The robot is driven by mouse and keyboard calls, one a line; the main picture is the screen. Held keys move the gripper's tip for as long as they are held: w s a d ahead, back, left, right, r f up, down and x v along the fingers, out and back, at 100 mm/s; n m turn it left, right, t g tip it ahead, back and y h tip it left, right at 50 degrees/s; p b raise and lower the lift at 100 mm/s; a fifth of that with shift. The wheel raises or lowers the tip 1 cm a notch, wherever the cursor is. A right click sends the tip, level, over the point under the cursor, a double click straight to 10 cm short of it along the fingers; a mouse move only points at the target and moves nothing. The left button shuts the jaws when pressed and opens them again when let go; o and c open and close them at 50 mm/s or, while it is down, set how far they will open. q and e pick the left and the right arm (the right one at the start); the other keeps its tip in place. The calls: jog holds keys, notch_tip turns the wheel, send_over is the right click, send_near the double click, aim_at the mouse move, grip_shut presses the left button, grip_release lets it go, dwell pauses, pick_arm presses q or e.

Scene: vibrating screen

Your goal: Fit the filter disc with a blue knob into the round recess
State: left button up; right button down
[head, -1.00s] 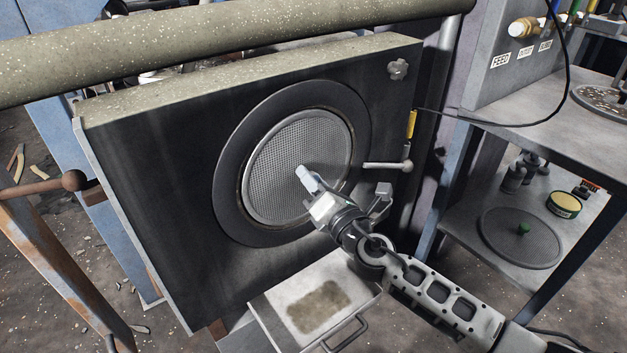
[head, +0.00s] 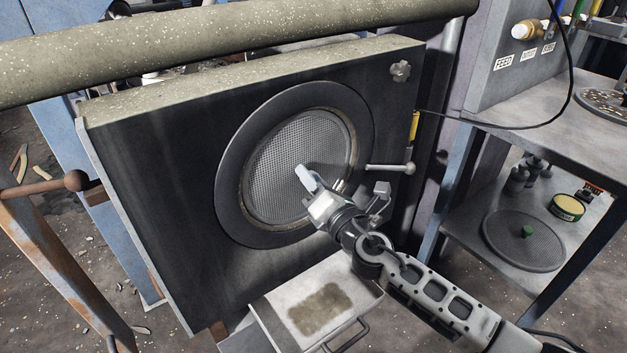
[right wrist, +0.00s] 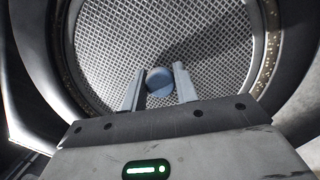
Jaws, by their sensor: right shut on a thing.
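The filter disc (head: 285,160) is a round grey mesh plate. It sits within the dark ring of the round recess (head: 232,189) on the front of the dark panel, and appears roughly in line with it. In the right wrist view the mesh disc (right wrist: 120,50) fills the ring, with a blue knob (right wrist: 159,82) at its middle. My right gripper (right wrist: 158,88) is shut on the blue knob, one finger on each side. In the head view my right gripper (head: 306,178) hides the knob. How deep the disc is seated cannot be told. My left gripper is not in view.
A lever handle (head: 390,167) sticks out right of the ring. A tray (head: 275,320) lies below the panel. On the right shelf another mesh disc with a green knob (head: 527,231) lies beside a yellow-topped tin (head: 567,207). A thick pipe (head: 200,38) crosses above.

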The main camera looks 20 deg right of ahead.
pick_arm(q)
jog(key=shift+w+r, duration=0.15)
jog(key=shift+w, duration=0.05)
pick_arm(e)
jog(key=shift+w+r, duration=0.15)
jog(key=shift+w+a, duration=0.1)
jog(key=shift+w, duration=0.1)
jog(key=c, duration=1.2)
grip_release()
jog(key=shift+o, duration=1)
jog(key=shift+f, duration=0.2)
pick_arm(q)
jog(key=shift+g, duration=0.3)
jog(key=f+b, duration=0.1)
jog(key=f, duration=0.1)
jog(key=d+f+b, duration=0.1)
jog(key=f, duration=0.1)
jog(key=shift+b, duration=0.4)
pick_arm(e)
jog(key=v, duration=1.6)
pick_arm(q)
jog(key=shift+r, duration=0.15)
pick_arm(e)
jog(key=shift+r, duration=0.1)
